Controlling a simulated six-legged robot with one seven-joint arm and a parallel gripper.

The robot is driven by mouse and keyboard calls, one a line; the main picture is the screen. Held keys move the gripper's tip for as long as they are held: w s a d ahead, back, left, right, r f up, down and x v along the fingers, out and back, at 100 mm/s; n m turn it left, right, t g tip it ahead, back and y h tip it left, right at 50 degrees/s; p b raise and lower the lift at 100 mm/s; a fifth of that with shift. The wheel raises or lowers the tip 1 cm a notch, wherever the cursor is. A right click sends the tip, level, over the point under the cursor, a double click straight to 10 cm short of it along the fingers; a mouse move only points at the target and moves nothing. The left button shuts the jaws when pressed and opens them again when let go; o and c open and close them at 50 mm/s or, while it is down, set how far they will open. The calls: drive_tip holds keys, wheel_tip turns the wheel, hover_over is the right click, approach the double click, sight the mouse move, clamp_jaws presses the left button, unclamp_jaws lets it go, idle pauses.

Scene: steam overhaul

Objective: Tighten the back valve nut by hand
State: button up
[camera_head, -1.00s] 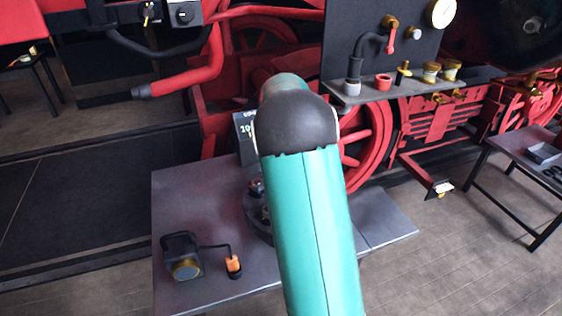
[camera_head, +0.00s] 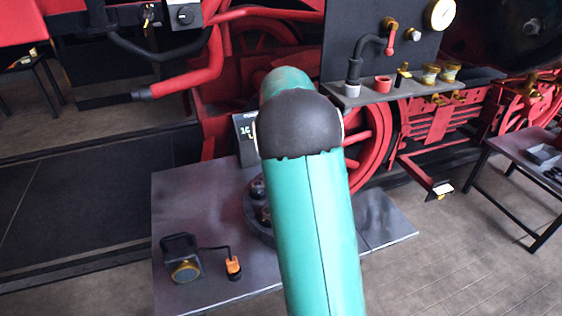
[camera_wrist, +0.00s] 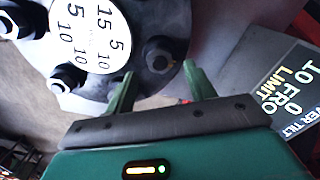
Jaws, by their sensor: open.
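In the wrist view a dark round valve flange (camera_wrist: 125,25) carries a white dial (camera_wrist: 95,35) marked 5, 10 and 15. Dark nuts stand around its rim. One nut (camera_wrist: 160,54) lies just beyond the gap between my fingertips; I cannot tell for sure that it is the back one. Others are at the lower left (camera_wrist: 62,78) and upper left (camera_wrist: 8,24). My gripper (camera_wrist: 158,76) is open and empty, its two green fingers pointing at the near nut, apparently short of it. In the head view the flange (camera_head: 255,220) is partly hidden behind my arm, and my gripper is hidden.
The flange rests on a grey bench (camera_head: 180,210). A black lamp-like device (camera_head: 181,258) and an orange-and-black piece (camera_head: 233,267) lie at its left. A dark sign (camera_wrist: 290,85) stands close right of my fingers. A red locomotive with wheels (camera_head: 375,140) is behind.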

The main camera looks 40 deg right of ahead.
wheel_tip(320, 180, up, 10)
idle(0.3)
drive_tip(key=shift+r, duration=0.15)
drive_tip(key=s+a+r+n+t, duration=0.2)
drive_tip(key=s+a+r+n, duration=0.15)
drive_tip(key=s+a, duration=0.35)
drive_tip(key=s+a+r+n+t, duration=0.1)
drive_tip(key=s+a+r+n, duration=0.1)
drive_tip(key=s+a+n, duration=0.5)
drive_tip(key=s+a+f+n+t, duration=0.1)
drive_tip(key=s+a+f+n, duration=0.1)
drive_tip(key=s+a, duration=0.4)
drive_tip(key=s+a+f+n+t, duration=0.1)
drive_tip(key=s+a+f+n, duration=0.1)
drive_tip(key=s+a, duration=0.4)
drive_tip(key=shift+s+a+f+t, duration=0.2)
drive_tip(key=shift+s+f+t, duration=0.1)
drive_tip(key=shift+f, duration=0.5)
